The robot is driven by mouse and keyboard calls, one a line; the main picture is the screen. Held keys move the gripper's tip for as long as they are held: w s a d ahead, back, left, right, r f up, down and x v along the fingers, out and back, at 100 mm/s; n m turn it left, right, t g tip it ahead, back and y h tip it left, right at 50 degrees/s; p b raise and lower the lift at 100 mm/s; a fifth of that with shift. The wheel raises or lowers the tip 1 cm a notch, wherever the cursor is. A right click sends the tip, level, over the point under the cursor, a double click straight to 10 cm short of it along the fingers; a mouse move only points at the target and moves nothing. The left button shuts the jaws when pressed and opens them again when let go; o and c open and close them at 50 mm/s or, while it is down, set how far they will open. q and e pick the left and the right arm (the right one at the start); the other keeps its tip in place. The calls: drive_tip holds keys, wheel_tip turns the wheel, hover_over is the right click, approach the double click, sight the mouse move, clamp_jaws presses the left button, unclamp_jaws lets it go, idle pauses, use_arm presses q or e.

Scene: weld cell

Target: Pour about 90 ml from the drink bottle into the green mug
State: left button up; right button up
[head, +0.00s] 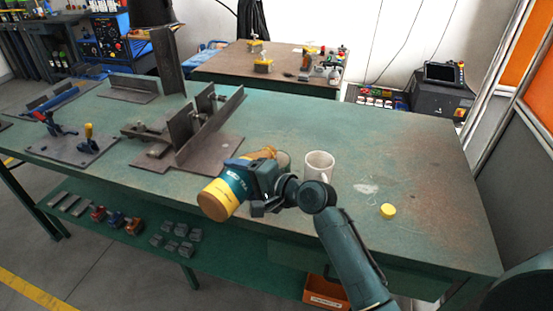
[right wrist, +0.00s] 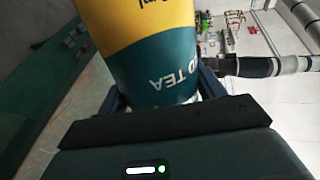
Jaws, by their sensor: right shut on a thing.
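My right gripper (head: 250,178) is shut on the drink bottle (head: 225,192), which has a teal and yellow label. The bottle is tipped over above the bench, its broad base toward the lower left and its narrower end toward the upper right. The right wrist view shows the label (right wrist: 165,65) between the fingers, with its lettering upside down. A grey-green mug (head: 284,160) stands just beyond the gripper, mostly hidden by it and the bottle. The bottle's narrow end is close to this mug; I cannot see whether liquid flows. My left gripper is out of view.
A whitish mug (head: 319,167) stands just right of the green one, close to my right wrist. A yellow cap (head: 388,211) lies on the green bench (head: 420,160). A steel weld fixture (head: 190,135) stands to the left. The bench's right side is mostly clear.

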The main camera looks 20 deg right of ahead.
drive_tip(key=shift+r, duration=0.1)
idle(0.7)
wheel_tip(320, 180, down, 3)
drive_tip(key=n+b, duration=0.1)
drive_tip(key=b, duration=0.4)
drive_tip(key=shift+t, duration=0.3)
drive_tip(key=shift+n+h, duration=0.3)
drive_tip(key=shift+n, duration=0.1)
drive_tip(key=shift+r, duration=0.25)
drive_tip(key=shift+s+a+f+b, duration=0.15)
drive_tip(key=shift+f+b, duration=0.2)
drive_tip(key=shift+b, duration=0.25)
drive_tip(key=shift+f+n+b, duration=0.15)
drive_tip(key=shift+n+b, duration=0.15)
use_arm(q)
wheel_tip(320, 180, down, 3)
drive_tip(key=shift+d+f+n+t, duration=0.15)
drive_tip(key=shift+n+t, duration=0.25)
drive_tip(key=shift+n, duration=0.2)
